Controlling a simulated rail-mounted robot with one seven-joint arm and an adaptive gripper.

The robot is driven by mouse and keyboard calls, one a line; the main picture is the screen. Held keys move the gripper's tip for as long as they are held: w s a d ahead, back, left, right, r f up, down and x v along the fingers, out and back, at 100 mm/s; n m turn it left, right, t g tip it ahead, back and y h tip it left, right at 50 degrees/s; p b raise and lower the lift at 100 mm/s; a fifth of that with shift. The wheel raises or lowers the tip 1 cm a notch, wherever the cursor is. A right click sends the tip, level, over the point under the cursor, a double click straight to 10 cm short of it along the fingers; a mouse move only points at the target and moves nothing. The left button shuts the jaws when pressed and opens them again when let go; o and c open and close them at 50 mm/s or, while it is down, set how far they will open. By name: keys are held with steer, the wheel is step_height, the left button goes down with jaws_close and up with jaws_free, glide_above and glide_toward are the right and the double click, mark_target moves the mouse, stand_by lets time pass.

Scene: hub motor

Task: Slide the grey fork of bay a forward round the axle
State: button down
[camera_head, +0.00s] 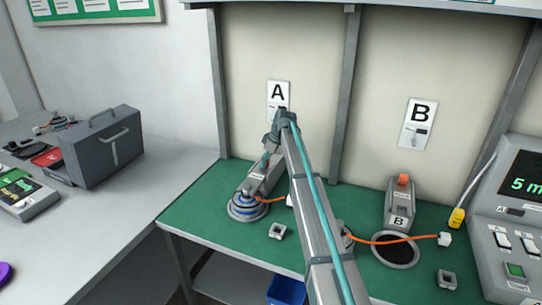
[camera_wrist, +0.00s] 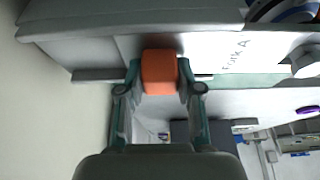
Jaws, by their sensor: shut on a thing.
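The grey fork of bay A (camera_head: 264,177) lies behind the hub motor (camera_head: 247,208), partly hidden by my arm in the head view. In the wrist view its grey body (camera_wrist: 150,22) spans the top, with a white label reading FORK A (camera_wrist: 235,50). My gripper (camera_wrist: 160,88) is shut on the fork's orange knob (camera_wrist: 159,68), one finger on each side. The hub motor's edge (camera_wrist: 290,9) shows at the top right of the wrist view. I cannot tell whether the fork's prongs are around the axle; that spot is too small and partly covered.
An orange cable (camera_head: 270,199) runs from the motor to a white plug. A small grey block (camera_head: 278,231) stands on the green bench (camera_head: 195,212) in front. A grey toolbox (camera_head: 104,147) stands left.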

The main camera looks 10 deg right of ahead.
steer(key=shift+s+a, duration=0.35)
steer(key=shift+s, duration=0.25)
steer(key=shift+f, duration=0.1)
steer(key=c, duration=0.8)
jaws_free()
steer(key=shift+s+a, duration=0.1)
steer(key=shift+o, duration=0.2)
steer(key=shift+d+r, duration=0.25)
steer(key=shift+r, duration=0.3)
steer(key=v, duration=1.1)
